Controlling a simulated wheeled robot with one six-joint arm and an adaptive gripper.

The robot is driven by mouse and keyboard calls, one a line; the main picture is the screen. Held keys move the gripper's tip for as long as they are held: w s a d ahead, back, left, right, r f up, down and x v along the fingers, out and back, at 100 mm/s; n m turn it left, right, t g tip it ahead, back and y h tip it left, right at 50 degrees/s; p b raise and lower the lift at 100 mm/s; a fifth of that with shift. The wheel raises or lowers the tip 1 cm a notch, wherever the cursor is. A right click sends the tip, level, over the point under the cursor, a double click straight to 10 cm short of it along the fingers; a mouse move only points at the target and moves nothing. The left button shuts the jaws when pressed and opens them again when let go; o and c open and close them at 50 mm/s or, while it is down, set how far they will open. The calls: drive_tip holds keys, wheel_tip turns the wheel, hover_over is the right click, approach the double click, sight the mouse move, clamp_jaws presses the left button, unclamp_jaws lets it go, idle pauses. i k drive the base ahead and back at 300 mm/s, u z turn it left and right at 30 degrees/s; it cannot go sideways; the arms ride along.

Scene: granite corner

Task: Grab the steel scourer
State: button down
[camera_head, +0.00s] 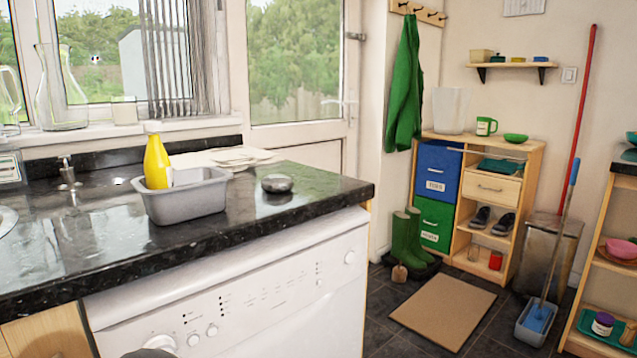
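A small round grey metallic thing (277,183), which looks like the steel scourer, lies on the black granite worktop (325,190) near its right end. It is to the right of a grey plastic basin (188,203) and apart from it. Its fine texture is too small to make out. My gripper is not in view. A dark rounded shape at the bottom left edge may be part of my arm, but I cannot tell.
A yellow bottle (157,162) stands in the basin. Pale flat sheets or cloths (225,157) lie behind the scourer, to its left. A white appliance (235,300) sits under the worktop. The worktop around the scourer is clear, with its edge to the right.

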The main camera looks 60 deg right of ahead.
sight(276, 183)
drive_tip(key=z, duration=1.55)
drive_tip(key=k, duration=0.3)
drive_tip(key=u, duration=0.35)
drive_tip(key=i, duration=0.5)
drive_tip(key=z, duration=0.9)
